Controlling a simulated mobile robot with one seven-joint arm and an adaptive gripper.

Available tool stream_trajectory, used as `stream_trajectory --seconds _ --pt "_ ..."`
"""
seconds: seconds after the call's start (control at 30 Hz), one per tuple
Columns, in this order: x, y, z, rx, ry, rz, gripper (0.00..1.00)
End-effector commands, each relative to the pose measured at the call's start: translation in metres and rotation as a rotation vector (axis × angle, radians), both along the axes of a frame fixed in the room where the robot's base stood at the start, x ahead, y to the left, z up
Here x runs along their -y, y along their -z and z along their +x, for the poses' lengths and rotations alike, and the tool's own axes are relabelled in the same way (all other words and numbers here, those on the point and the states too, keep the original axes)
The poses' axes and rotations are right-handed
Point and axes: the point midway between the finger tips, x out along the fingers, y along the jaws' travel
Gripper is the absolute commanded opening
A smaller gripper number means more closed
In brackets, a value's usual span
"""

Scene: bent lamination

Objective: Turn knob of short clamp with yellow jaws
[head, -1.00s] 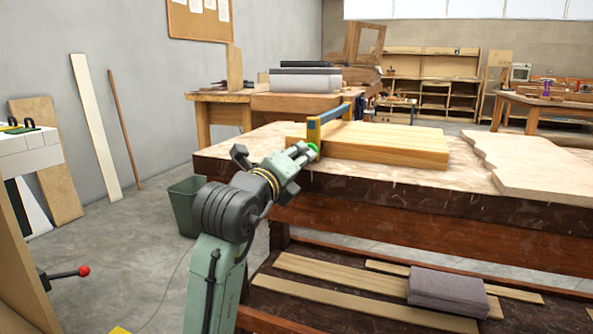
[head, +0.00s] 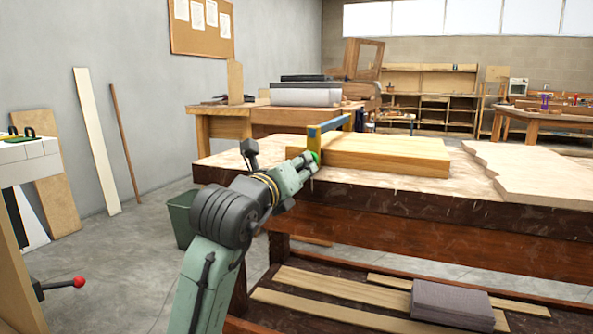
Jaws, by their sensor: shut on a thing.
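The short clamp (head: 329,124) has a blue bar and yellow jaws. It sits at the left end of a stack of light wooden boards (head: 400,157) on the workbench, with its bar running above the boards. A small green knob (head: 316,157) shows at the clamp's near jaw. My gripper (head: 310,161) reaches in from the lower left and is shut on the green knob. The fingers hide most of the knob, so its turned angle cannot be told.
The workbench (head: 420,194) fills the middle, with a wavy-edged board (head: 540,172) on its right. Its lower shelf holds planks and a grey block (head: 451,303). A green bin (head: 180,218) stands on the floor at left. A red-tipped handle (head: 78,282) is at lower left.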

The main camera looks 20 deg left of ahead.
Motion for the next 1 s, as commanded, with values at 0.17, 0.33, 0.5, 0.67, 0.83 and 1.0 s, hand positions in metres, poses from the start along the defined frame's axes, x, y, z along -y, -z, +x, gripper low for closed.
stream_trajectory --seconds 0.17,0.33,0.5,0.67,0.83,1.0 --pt "0.002 0.0 0.001 0.001 0.003 0.0 0.03" --pt "0.002 0.0 0.001 0.001 0.003 -0.001 0.38" --pt "0.001 0.0 0.0 0.001 0.002 -0.001 0.49" --pt "0.0 0.0 0.0 0.0 0.001 -0.002 0.51" --pt "0.0 0.0 -0.001 0.0 0.001 -0.002 0.51" --pt "-0.001 -0.001 -0.018 0.002 -0.001 -0.002 0.51"
